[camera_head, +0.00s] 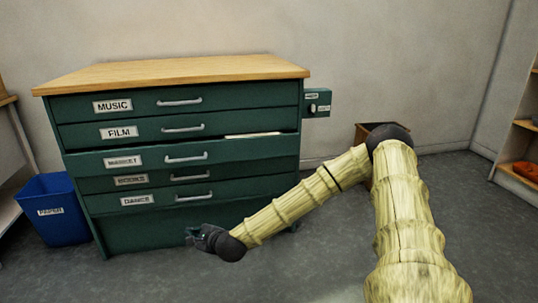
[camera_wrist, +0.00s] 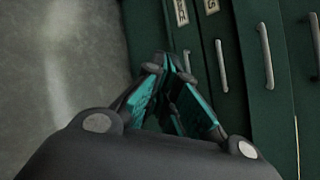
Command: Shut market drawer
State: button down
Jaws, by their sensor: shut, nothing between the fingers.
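The market drawer (camera_head: 225,151) is in a green flat-file cabinet with a wooden top. It stands pulled out past the drawers above and below, and a pale sheet edge shows in the gap above its right part. Its silver bar handle (camera_head: 186,158) is right of its white label (camera_head: 122,161). My gripper (camera_head: 194,236) is low in front of the cabinet, below the dance drawer and apart from the market handle. In the wrist view my gripper (camera_wrist: 171,62) has its teal-lined fingers together and empty, with cabinet handles to its right.
The music (camera_head: 235,101), film (camera_head: 235,123), books (camera_head: 225,174) and dance (camera_head: 225,193) drawers look shut. A blue paper bin (camera_head: 55,225) stands left of the cabinet. A small green box (camera_head: 317,102) is at its right side. A brown box (camera_head: 362,130) stands behind my arm. Floor in front is clear.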

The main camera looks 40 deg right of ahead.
jog(key=w+d+r+m+t+h+b, duration=0.15)
jog(key=d+r+m, duration=0.25)
jog(key=d, duration=0.4)
jog(key=w+d+r+m+t+h+b, duration=0.1)
jog(key=d+r+m+h, duration=0.25)
jog(key=d, duration=0.45)
jog(key=m+h+b, duration=0.2)
jog(key=m+h, duration=0.3)
jog(key=m, duration=0.4)
send_near(268, 141)
jog(key=shift+g, duration=0.25)
jog(key=b+x, duration=0.5)
jog(key=shift+w, duration=0.3)
jog(key=shift+b+x, duration=0.5)
jog(key=shift+x, duration=0.35)
jog(key=shift+r, duration=0.15)
jog(key=shift+d, duration=0.1)
